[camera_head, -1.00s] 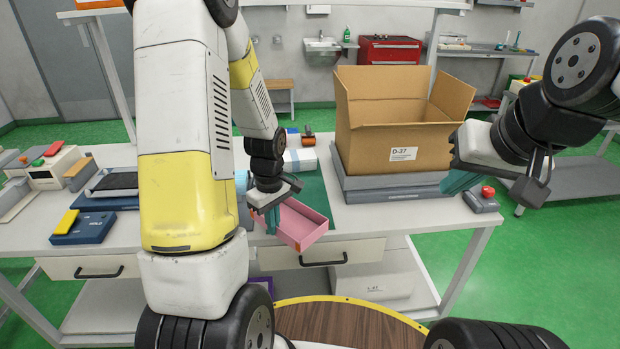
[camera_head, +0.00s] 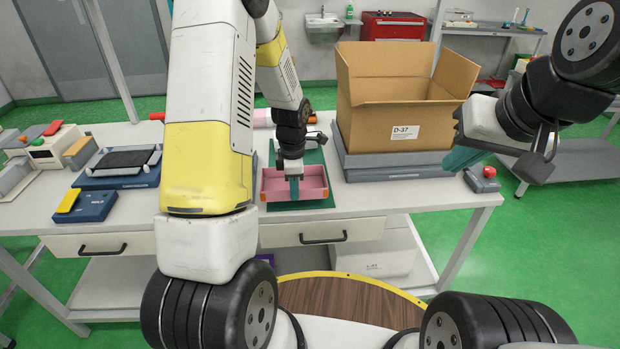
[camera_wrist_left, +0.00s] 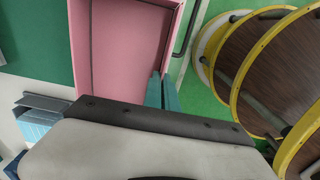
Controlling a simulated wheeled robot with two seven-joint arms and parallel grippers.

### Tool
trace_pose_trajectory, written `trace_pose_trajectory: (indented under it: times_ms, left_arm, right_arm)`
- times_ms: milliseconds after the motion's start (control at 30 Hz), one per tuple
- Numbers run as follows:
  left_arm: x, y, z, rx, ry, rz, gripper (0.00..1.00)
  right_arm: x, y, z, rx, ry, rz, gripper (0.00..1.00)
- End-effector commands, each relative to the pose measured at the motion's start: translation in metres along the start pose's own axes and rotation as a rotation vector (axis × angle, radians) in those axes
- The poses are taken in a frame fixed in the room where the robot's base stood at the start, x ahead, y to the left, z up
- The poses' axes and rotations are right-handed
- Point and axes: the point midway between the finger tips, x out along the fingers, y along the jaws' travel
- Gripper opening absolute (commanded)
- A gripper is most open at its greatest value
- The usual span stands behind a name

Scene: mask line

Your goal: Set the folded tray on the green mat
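The pink folded tray (camera_head: 315,190) is an open, shallow box over the front part of the green mat (camera_head: 318,204). It looks about level; I cannot tell whether it touches the mat. Mat shows behind and in front of it. My left gripper (camera_head: 294,188) points down at the tray, its teal fingers close together on a wall. In the left wrist view the fingers (camera_wrist_left: 161,92) meet the edge of the tray (camera_wrist_left: 118,50); the wrist body hides the rest. My right gripper (camera_head: 462,160) hangs right of the cardboard box, away from the tray; its finger gap is unclear.
A cardboard box (camera_head: 405,125) stands on a grey platform (camera_head: 385,170) right of the mat. A dark-topped device (camera_head: 125,162) and a blue device with a yellow part (camera_head: 85,206) lie to the left. A red-button box (camera_head: 482,178) sits at the table's right end.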

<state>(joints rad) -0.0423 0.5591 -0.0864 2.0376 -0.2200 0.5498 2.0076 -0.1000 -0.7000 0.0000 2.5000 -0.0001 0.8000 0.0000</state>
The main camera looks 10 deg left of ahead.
Motion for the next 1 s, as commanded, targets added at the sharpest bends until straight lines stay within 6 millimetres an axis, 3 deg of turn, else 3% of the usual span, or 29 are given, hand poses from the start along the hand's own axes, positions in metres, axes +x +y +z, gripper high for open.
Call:
trace_pose_trajectory:
  times_ms: [200,533,867,1000]
  left_arm:
    - [0.003,0.017,0.018,-0.001,0.000,-0.001,0.00]
    - [0.037,0.017,0.019,0.000,0.001,-0.003,0.00]
    - [0.040,0.017,0.019,0.000,0.000,-0.001,0.00]
    - [0.040,0.017,0.019,0.000,0.000,0.000,0.23]
  right_arm:
    - [0.000,0.000,0.000,0.000,0.000,0.000,0.00]
    - [0.000,0.000,0.000,0.000,0.000,0.000,0.00]
    - [0.000,0.000,0.000,0.000,0.000,0.000,0.00]
    - [0.000,0.000,0.000,0.000,0.000,0.000,0.00]
